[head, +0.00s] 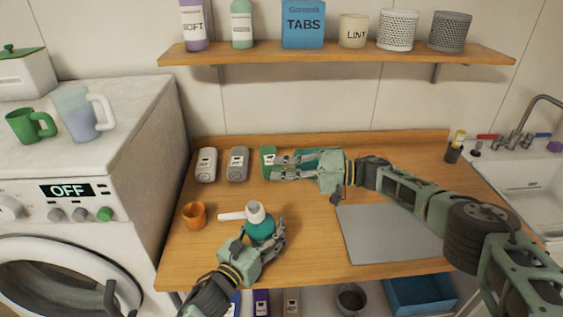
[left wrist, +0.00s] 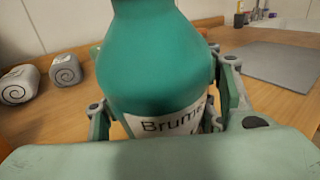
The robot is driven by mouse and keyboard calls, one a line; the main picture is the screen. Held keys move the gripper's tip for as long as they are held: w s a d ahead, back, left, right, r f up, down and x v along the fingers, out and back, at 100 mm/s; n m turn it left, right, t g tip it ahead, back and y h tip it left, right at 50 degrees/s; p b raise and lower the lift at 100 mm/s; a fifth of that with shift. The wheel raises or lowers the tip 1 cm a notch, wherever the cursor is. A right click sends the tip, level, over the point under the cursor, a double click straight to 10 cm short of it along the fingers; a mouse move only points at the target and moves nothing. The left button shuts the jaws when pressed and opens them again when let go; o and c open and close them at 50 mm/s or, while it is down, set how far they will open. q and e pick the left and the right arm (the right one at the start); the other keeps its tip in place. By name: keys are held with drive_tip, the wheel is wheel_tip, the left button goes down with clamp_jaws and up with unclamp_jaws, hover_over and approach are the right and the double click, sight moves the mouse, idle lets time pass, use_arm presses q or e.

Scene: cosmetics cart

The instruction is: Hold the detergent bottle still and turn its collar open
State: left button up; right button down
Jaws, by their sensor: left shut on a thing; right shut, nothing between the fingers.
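The detergent bottle (head: 261,231) is teal, with a white head and collar (head: 255,212) whose spout points left. It stands upright on the wooden counter. My left gripper (head: 268,239) is shut on the bottle's body, with fingers on both sides. In the left wrist view, the teal bottle (left wrist: 155,60) fills the middle between the fingers, with part of a "Brume" label visible; its top is out of frame. My right gripper (head: 275,168) is shut and empty, behind and above the bottle, apart from its collar, beside a green container (head: 267,158).
An orange cup (head: 194,215) stands left of the bottle. A grey mat (head: 385,235) lies to the right, under my right arm. A shelf (head: 340,52) with several items hangs above.

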use_arm(q)
drive_tip(key=shift+s+f, duration=0.15)
drive_tip(key=shift+f, duration=0.35)
drive_tip(key=o, duration=1.9)
drive_tip(key=shift+w+r, duration=0.1)
drive_tip(key=shift+w, duration=0.15)
drive_tip(key=shift+o, duration=0.2)
drive_tip(key=shift+r, duration=0.15)
